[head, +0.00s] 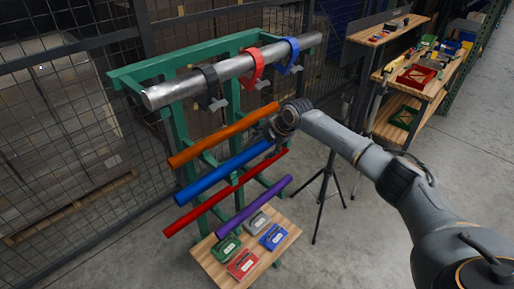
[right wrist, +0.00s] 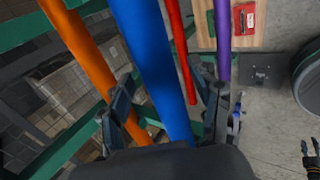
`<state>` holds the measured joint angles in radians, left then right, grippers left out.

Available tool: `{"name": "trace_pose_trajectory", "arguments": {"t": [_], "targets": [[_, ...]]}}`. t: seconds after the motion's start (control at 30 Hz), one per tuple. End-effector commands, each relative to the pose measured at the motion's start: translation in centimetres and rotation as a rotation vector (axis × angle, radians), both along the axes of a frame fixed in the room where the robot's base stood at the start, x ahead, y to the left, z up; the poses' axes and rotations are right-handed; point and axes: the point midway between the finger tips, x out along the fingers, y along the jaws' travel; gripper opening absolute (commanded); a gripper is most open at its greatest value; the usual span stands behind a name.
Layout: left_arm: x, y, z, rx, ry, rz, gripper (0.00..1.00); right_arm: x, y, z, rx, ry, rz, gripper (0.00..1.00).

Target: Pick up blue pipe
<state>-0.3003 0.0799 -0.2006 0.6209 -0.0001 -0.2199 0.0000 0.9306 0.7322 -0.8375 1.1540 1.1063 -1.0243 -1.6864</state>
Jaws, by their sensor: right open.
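The blue pipe (head: 222,174) lies slanted on the green rack, below the orange pipe (head: 222,136) and above a long red pipe (head: 225,192). My right gripper (head: 272,130) is at the upper right end of the blue pipe in the head view. In the right wrist view the blue pipe (right wrist: 148,55) runs between the two open fingers of the right gripper (right wrist: 170,98). The orange pipe (right wrist: 82,55) is left of the left finger. Contact with the blue pipe cannot be told. A dark pronged part at the lower right edge there may be my left gripper.
A purple pipe (head: 252,207) lies below the red one. A wooden board (head: 208,262) below holds several small cases. A black tripod (head: 326,185) stands to the right.

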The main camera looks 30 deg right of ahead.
Motion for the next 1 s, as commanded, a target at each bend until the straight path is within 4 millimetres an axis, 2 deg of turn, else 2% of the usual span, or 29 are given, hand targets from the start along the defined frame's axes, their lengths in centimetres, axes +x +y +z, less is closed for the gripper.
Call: {"name": "trace_pose_trajectory", "arguments": {"t": [0.1, 0.4, 0.43, 0.83, 1.0], "targets": [[0.0, 0.0, 0.0, 0.000, 0.001, 0.000, 0.40, 0.0, 0.0, 0.0, 0.000, 0.000, 0.000, 0.63], [-0.1, 0.0, 0.0, 0.000, 0.001, -0.001, 0.40, 0.0, 0.0, 0.0, 0.000, 0.000, 0.000, 0.02], [-0.1, 0.0, 0.0, 0.000, 0.001, -0.001, 0.40, 0.0, 0.0, 0.0, 0.000, 0.001, 0.000, 0.00], [-0.1, 0.0, -0.4, 0.000, 0.002, 0.000, 0.40, 0.1, 0.0, 0.4, 0.002, -0.003, -0.001, 0.00], [-0.1, 0.0, -1.5, 0.000, 0.001, 0.000, 0.40, 0.1, -0.1, 1.8, 0.002, -0.008, -0.001, 0.00]]}}
